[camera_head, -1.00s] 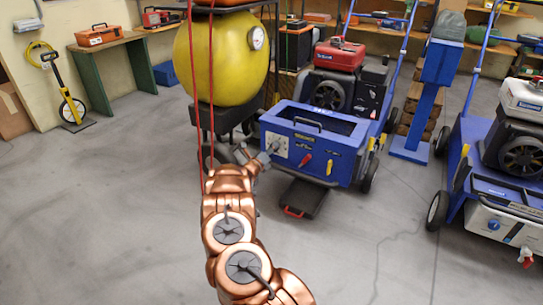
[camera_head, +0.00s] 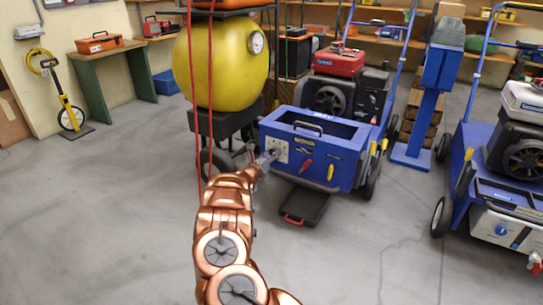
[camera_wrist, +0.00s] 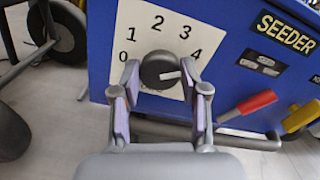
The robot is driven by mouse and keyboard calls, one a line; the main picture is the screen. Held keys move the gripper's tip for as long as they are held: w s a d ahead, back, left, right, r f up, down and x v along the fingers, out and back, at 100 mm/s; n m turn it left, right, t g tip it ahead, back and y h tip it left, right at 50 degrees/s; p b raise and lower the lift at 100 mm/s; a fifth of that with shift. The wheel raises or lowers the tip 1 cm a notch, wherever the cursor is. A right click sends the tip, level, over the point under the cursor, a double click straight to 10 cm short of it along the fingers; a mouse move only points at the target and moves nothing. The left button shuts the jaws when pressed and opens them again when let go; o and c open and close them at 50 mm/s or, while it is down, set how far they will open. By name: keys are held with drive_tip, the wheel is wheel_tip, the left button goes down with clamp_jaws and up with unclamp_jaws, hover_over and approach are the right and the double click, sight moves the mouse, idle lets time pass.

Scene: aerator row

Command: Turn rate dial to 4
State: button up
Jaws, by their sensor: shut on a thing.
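The rate dial (camera_wrist: 160,70) is a round black knob on a white plate (camera_wrist: 152,25) marked 0 to 4, on the blue seeder box (camera_wrist: 222,35). Its pale pointer mark points right, just below the direction of the numeral 4. My gripper (camera_wrist: 159,70) has one finger on each side of the dial, closed on it, and faces the plate. In the head view, my gripper (camera_head: 267,160) is at the left end of the box, in front of the white plate (camera_head: 278,149); the dial itself is hard to make out there.
A red lever (camera_wrist: 249,106) and a yellow lever (camera_wrist: 300,116) stick out to the right of the plate. A yellow tank (camera_head: 221,62) stands behind my arm, with red cords hanging nearby. The floor at left is open.

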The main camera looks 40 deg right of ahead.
idle(0.3)
drive_tip(key=o, duration=1.2)
drive_tip(key=shift+c, duration=0.2)
drive_tip(key=v, duration=1.2)
